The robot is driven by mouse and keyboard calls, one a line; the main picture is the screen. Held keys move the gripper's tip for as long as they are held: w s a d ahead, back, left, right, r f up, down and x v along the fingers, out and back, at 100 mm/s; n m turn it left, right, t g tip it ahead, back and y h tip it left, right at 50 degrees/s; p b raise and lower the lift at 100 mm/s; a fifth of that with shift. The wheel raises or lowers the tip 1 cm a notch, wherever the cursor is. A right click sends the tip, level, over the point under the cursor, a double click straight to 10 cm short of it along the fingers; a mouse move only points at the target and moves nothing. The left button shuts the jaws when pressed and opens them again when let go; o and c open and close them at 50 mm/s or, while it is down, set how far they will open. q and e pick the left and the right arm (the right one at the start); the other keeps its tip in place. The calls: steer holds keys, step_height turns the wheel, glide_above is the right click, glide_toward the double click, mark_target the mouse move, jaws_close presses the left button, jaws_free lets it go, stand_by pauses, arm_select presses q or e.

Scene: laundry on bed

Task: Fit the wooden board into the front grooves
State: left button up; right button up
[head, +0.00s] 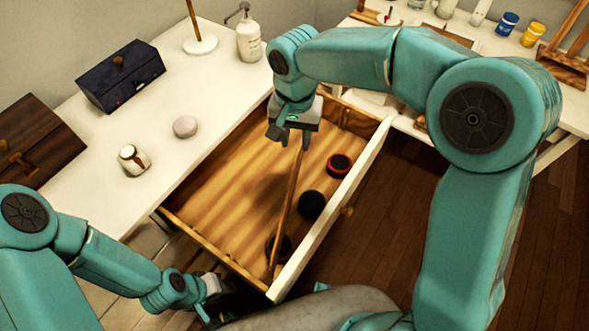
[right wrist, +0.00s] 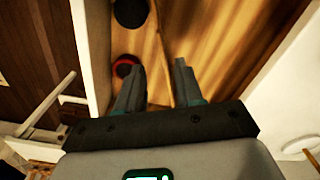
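The wooden board (head: 288,210) is a thin strip standing on edge inside the open drawer (head: 215,240), roughly parallel to the drawer's white front (head: 335,210). My right gripper (head: 295,142) is over the board's far end, with its fingers pointing down and spread. In the right wrist view the fingers (right wrist: 158,92) are apart, with no clear grip on anything. My left gripper (head: 212,298) is low beside the drawer's near corner; its fingertips are too dark to read. The front grooves cannot be made out.
In the drawer lie a red-and-black round item (head: 339,165), a black round item (head: 311,205) and another dark round item (head: 283,247) by the board's near end. A dark box (head: 120,75), white jar (head: 133,160) and pump bottle (head: 249,38) stand on the white top.

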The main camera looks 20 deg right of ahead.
mark_target(295, 166)
steer(key=f, duration=0.5)
steer(key=shift+s+a, duration=0.1)
steer(key=shift+s, duration=0.25)
steer(key=f, duration=0.4)
steer(key=w+f, duration=0.1)
steer(key=f, duration=0.1)
steer(key=shift+f, duration=0.2)
steer(key=shift+s, duration=0.1)
jaws_close()
